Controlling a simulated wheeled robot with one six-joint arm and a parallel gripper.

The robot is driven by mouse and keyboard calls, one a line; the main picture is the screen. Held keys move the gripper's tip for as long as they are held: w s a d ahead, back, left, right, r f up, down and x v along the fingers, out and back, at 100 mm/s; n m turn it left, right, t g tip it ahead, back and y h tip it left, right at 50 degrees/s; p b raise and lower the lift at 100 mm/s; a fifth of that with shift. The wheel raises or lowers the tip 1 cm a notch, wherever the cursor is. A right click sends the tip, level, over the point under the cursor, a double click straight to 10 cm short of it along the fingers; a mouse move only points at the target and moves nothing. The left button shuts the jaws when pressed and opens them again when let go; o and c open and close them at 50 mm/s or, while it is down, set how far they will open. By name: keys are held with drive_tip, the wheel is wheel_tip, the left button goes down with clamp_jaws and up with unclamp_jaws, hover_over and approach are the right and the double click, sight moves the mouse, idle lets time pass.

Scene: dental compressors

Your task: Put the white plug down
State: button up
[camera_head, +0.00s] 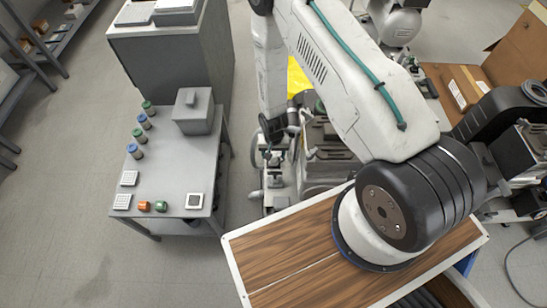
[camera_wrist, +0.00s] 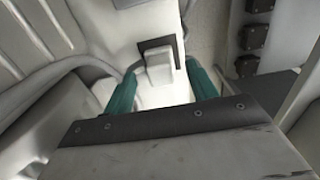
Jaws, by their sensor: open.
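The white plug (camera_wrist: 159,68) shows in the wrist view as a small pale block in front of a dark square on a white surface. My gripper (camera_wrist: 161,75) has its two teal fingers apart, one on each side of the plug. Gaps show between the fingers and the plug. Whether the plug rests fully on the surface behind it I cannot tell. In the head view my arm reaches down beside the compressor machinery (camera_head: 322,150), and I cannot make out the plug there.
A grey table (camera_head: 178,172) at left holds several blue and green cylinders, small pads and a grey box (camera_head: 193,111). A wood-topped surface (camera_head: 300,270) is in front. In the wrist view, dark blocks (camera_wrist: 254,37) stand at the upper right.

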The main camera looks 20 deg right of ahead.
wheel_tip(320, 180, up, 41)
drive_tip(key=s+d+n, duration=0.2)
drive_tip(key=s+d+r+n+t, duration=0.1)
drive_tip(key=s+r+n, duration=0.1)
drive_tip(key=s+r, duration=1.7)
drive_tip(key=s, duration=0.4)
drive_tip(key=shift+r+n, duration=0.25)
drive_tip(key=shift+n, duration=0.05)
